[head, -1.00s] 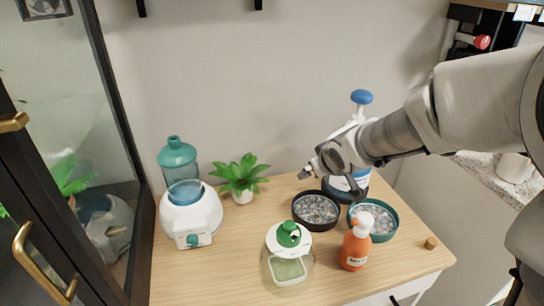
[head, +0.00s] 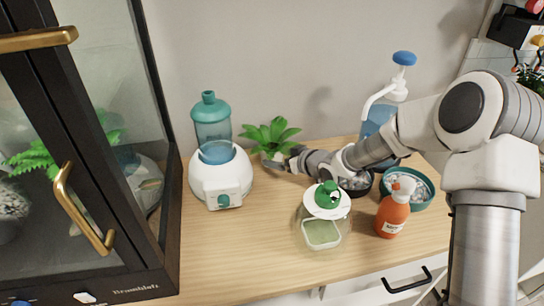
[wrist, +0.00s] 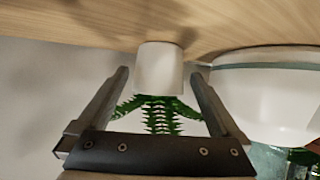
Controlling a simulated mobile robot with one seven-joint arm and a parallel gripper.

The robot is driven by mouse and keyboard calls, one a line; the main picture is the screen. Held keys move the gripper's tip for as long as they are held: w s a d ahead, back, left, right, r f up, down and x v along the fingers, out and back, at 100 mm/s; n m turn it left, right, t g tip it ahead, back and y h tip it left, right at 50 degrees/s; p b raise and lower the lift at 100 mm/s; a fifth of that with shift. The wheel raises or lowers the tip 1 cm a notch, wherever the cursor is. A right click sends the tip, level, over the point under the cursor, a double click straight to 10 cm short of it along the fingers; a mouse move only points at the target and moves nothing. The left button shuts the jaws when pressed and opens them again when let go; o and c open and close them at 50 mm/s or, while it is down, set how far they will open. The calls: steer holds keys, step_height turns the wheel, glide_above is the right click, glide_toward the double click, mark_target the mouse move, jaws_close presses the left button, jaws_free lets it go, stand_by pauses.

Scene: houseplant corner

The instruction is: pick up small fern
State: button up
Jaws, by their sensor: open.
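The small fern (head: 270,136) has green fronds and a white pot, and stands on the wooden tabletop near the back wall. In the head view my gripper (head: 280,162) is low beside the fern and hides part of its pot. In the wrist view, which is upside down, the white pot (wrist: 159,68) shows between the two fingers, at about the level of their tips, with fronds below it. My gripper (wrist: 159,76) is open, with gaps between the pot and both fingers.
A white humidifier (head: 220,180) with a teal bottle stands left of the fern. A clear green-topped container (head: 322,232), an orange pump bottle (head: 393,208) and a teal dish of pebbles (head: 424,205) stand to the right. A black glass cabinet (head: 165,120) is at left.

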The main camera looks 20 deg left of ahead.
mark_target(271, 148)
steer(key=b+x, duration=0.1)
steer(key=x, duration=0.5)
steer(key=c, duration=1.4)
steer(key=shift+o, duration=0.2)
steer(key=shift+r, duration=0.15)
